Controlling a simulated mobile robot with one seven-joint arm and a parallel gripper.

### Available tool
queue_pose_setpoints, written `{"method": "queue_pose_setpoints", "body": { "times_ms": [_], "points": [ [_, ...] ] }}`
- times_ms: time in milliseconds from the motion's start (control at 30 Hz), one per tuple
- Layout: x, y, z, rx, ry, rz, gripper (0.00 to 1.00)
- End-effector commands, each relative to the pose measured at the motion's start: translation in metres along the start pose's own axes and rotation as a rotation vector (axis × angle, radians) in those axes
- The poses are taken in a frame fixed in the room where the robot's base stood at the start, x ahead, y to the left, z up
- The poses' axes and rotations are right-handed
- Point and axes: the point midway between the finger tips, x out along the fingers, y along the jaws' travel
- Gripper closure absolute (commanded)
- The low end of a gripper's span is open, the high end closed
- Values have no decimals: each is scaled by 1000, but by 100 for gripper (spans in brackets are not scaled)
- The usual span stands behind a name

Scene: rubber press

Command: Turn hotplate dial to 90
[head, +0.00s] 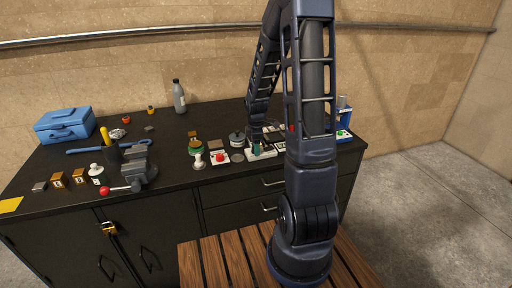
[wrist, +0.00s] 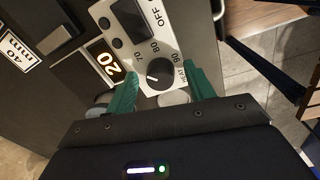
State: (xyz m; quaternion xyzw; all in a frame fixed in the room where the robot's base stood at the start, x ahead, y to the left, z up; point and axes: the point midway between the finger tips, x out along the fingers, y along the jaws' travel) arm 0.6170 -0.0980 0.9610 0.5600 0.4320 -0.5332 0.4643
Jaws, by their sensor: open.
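The hotplate's white control panel (wrist: 132,40) fills the upper middle of the wrist view, with a small grey display and the marks OFF, HEAT, 70, 80 and 90. The black round dial (wrist: 160,73) sits at its lower end, with a small white mark on its left part. My gripper (wrist: 163,88) is open, its green fingers on either side of the dial with gaps between.
A red-buttoned white box (head: 219,158) and a dark round pot (head: 237,139) stand left of the hotplate. A blue stand (head: 344,120) is to its right. A vise (head: 138,168) and a blue toolbox (head: 65,125) are farther left. The bench's front edge is close to the hotplate.

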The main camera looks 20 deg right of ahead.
Motion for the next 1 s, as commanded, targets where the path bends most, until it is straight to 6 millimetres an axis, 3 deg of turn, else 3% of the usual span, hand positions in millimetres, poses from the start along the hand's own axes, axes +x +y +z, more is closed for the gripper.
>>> {"method": "queue_pose_setpoints", "body": {
  "times_ms": [300, 533, 1000],
  "points": [
    [2, 0, 0, 0, 0, 0, 49],
    [2, 0, 0, 0, 0, 0, 91],
    [1, 0, -1, 110, -7, 0, 91]
  ]
}}
